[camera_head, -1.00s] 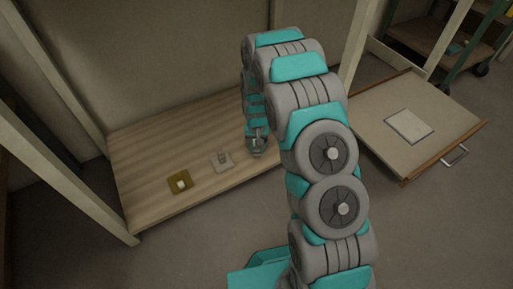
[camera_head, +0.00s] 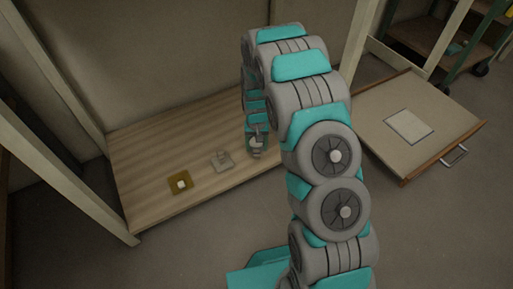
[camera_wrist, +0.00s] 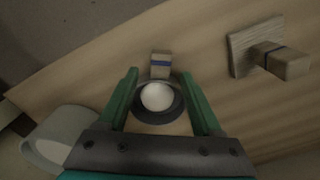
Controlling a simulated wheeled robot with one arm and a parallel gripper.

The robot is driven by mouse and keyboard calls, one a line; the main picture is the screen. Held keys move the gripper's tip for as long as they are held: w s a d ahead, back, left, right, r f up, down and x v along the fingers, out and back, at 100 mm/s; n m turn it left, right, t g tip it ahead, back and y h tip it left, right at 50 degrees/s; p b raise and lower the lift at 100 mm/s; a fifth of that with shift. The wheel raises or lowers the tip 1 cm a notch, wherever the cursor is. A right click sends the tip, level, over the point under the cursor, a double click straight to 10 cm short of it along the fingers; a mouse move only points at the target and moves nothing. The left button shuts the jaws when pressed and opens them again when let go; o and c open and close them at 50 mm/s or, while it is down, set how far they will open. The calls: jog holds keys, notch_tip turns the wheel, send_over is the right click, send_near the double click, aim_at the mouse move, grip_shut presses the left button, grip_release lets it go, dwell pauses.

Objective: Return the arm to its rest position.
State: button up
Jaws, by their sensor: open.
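My arm (camera_head: 322,150) arches over the wooden shelf board (camera_head: 150,150), its end pointing down near the board's right end. My gripper (camera_head: 256,153) is small and partly hidden in the head view. In the wrist view my gripper (camera_wrist: 158,74) shows two green fingers spread apart. Between and below them is a white round thing in a dark ring (camera_wrist: 157,97). A small block with a blue stripe (camera_wrist: 161,65) lies beside it, near the fingertips. I cannot tell whether the fingers touch either one.
A pulled-out drawer (camera_head: 370,130) with a pale panel (camera_head: 408,125) is at right. Pale posts (camera_head: 60,190) stand at left. The front floor is clear.

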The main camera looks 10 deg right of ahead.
notch_tip(320, 180, up, 5)
jog(key=shift+w+f, duration=0.1)
jog(key=shift+f, duration=0.1)
jog(key=shift+s+r+p, duration=0.2)
jog(key=shift+r+p, duration=0.15)
jog(key=shift+r, duration=0.5)
jog(key=s+d+r+p, duration=0.1)
jog(key=s+r+p, duration=0.1)
jog(key=s+r, duration=0.7)
jog(key=s+r+p, duration=0.3)
jog(key=s+r, duration=0.3)
jog(key=r, duration=0.6)
jog(key=s+r+p, duration=0.1)
jog(key=s+r, duration=0.3)
jog(key=s, duration=0.4)
jog(key=s+r+n+g+p, duration=0.1)
jog(key=s+r+p, duration=0.1)
jog(key=s+r, duration=0.3)
jog(key=s+r+n+p, duration=0.1)
jog(key=s+r, duration=0.3)
jog(key=s, duration=0.7)
jog(key=shift+s+d+r+g+p, duration=0.25)
jog(key=shift+r+g+p, duration=0.15)
jog(key=shift+p, duration=0.3)
